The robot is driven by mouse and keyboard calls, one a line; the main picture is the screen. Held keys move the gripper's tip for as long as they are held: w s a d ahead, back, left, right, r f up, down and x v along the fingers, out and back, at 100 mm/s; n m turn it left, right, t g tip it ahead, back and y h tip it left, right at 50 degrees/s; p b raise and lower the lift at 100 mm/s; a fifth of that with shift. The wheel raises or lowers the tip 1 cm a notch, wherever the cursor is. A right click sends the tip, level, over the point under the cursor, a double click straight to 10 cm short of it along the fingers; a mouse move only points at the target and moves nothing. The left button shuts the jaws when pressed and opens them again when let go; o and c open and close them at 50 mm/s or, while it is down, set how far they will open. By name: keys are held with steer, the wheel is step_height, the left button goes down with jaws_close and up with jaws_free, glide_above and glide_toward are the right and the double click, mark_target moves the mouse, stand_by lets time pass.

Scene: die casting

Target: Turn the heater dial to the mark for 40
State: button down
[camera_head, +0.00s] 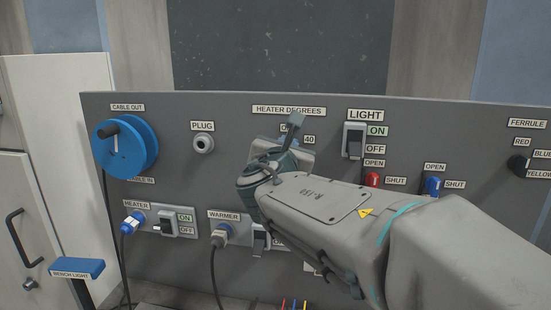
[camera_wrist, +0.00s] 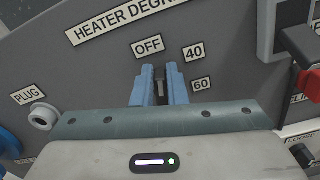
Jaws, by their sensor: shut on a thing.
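The heater dial (camera_wrist: 160,76) shows in the wrist view as a narrow dark piece below the OFF label (camera_wrist: 149,45). The 40 label (camera_wrist: 193,50) is to its upper right and the 60 label (camera_wrist: 201,84) to its right. My gripper (camera_wrist: 160,88) is shut on the dial, with one blue finger on each side. Most of the dial is hidden by the fingers, and I cannot tell exactly which way its pointer faces. In the head view my arm covers the dial, while the 40 label (camera_head: 309,140) still shows under the HEATER DEGREES sign (camera_head: 288,111).
On the grey panel (camera_head: 210,178), the light switch (camera_head: 354,141) and the red (camera_head: 372,179) and blue (camera_head: 432,186) valve handles are right of the dial. The plug socket (camera_head: 203,144) and blue cable reel (camera_head: 122,149) are left. Heater (camera_head: 134,223) and warmer (camera_head: 222,236) connectors sit below.

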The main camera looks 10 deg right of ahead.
steer(key=m+b, duration=0.3)
steer(key=f+m+b, duration=0.1)
steer(key=m+b, duration=0.1)
steer(key=b, duration=0.2)
steer(key=d+m+b, duration=0.1)
steer(key=m+b, duration=0.2)
steer(key=b, duration=0.1)
steer(key=shift+s+f+m, duration=0.15)
steer(key=shift+f+m, duration=0.15)
steer(key=shift+f, duration=0.1)
steer(key=shift+d+b, duration=0.1)
steer(key=shift+b, duration=0.25)
steer(key=shift+r, duration=0.1)
steer(key=c, duration=1.4)
jaws_free()
steer(key=shift+c, duration=0.2)
steer(key=shift+r, duration=0.15)
